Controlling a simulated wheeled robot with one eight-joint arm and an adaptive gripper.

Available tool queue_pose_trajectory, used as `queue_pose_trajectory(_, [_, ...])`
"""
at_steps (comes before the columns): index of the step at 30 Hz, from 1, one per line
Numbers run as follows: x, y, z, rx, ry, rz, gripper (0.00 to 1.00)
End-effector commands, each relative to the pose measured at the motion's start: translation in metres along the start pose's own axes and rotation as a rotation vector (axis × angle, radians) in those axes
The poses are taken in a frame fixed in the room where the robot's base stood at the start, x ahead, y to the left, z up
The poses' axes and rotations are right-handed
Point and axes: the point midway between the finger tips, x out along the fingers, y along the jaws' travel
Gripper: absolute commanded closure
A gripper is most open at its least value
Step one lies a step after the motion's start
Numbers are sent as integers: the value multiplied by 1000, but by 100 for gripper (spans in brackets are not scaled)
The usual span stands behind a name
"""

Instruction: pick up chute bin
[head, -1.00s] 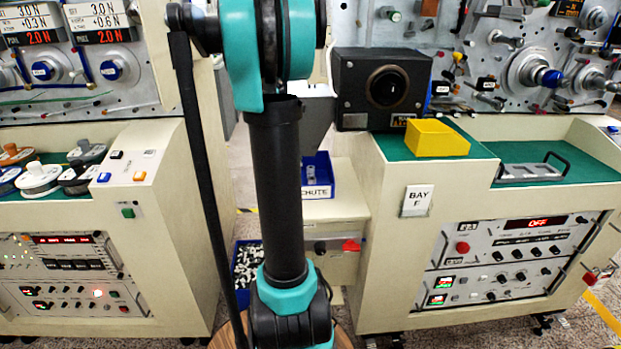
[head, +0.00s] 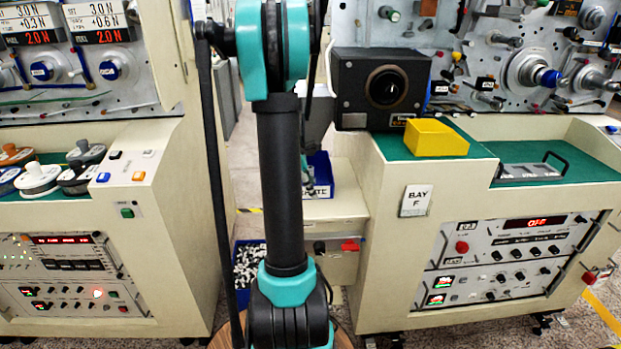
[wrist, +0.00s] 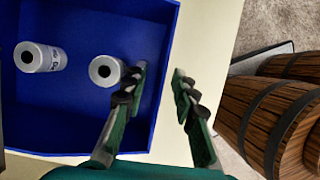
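The chute bin (head: 322,170) is a blue open bin on the cream ledge between the two machines. In the head view my arm partly hides it and its label. In the wrist view the bin (wrist: 85,130) holds two grey-white spools, one at its left (wrist: 40,57) and one near its right wall (wrist: 106,71). My gripper (wrist: 161,74) is open, with one finger over the inside of the bin and the other beyond its right wall. The wall runs between the fingers. Whether either finger touches it I cannot tell.
Brown barrel-like wooden shapes (wrist: 285,115) stand right of the bin in the wrist view. A second blue bin (head: 247,285) of small black and white parts sits low below the ledge. A yellow block (head: 436,138) and a dark dial box (head: 381,88) are on the right machine.

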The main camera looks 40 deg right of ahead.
Motion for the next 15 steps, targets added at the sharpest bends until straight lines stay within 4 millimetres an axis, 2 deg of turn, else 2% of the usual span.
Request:
queue_pose_trajectory(3, [8, 0, 0, 0, 0, 0, 72])
queue_pose_trajectory(10, [9, 0, 0, -1, 0, 1, 72])
queue_pose_trajectory(15, [8, 0, 0, 0, 0, 1, 94])
